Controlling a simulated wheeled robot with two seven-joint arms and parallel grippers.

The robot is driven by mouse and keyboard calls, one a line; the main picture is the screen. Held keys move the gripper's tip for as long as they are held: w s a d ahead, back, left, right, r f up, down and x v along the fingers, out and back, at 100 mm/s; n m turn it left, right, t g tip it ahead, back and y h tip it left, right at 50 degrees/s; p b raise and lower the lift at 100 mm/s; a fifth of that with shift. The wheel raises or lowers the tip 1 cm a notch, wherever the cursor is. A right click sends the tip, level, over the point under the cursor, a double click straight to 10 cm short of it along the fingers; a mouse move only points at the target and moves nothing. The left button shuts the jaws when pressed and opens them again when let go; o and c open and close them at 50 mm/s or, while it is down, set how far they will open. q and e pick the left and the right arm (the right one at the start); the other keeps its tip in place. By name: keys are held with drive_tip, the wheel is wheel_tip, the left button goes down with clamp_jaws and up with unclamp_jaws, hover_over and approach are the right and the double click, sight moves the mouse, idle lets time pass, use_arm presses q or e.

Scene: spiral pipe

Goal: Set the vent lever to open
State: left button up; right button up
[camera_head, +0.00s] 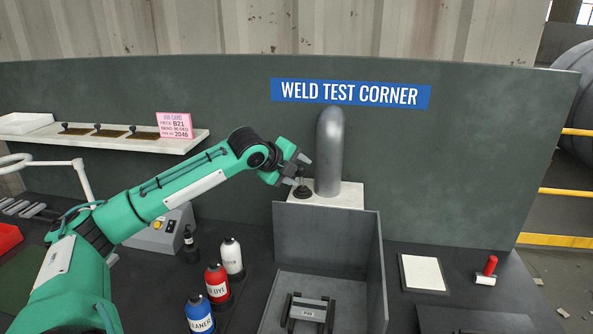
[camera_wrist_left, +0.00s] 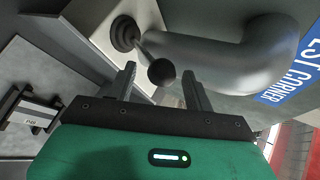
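The vent lever (camera_head: 303,191) is a short dark rod on a round black base, on a pale block beside the grey vent pipe (camera_head: 329,150). In the left wrist view its black ball knob (camera_wrist_left: 161,72) shows between the fingertips. My left gripper (camera_head: 303,167) reaches in from the left, at the lever's upper end. It also shows in the left wrist view (camera_wrist_left: 159,80), its two fingers apart on either side of the knob. I cannot tell whether either finger touches it. The lever's open and shut marks do not show. My right gripper is out of view.
A grey open-topped booth (camera_head: 367,245) with a dark fixture (camera_head: 308,312) stands below the pipe. Blue (camera_head: 199,315), red (camera_head: 217,285) and white (camera_head: 232,258) bottles stand to its left. A white-topped pad (camera_head: 422,272) and a red-handled tool (camera_head: 489,268) lie to the right.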

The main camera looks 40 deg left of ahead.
use_arm(q)
drive_tip(key=b+v, duration=0.4)
drive_tip(key=v, duration=0.9)
drive_tip(key=shift+s+r+b, duration=0.2)
drive_tip(key=shift+s+b, duration=0.15)
drive_tip(key=shift+b, duration=0.05)
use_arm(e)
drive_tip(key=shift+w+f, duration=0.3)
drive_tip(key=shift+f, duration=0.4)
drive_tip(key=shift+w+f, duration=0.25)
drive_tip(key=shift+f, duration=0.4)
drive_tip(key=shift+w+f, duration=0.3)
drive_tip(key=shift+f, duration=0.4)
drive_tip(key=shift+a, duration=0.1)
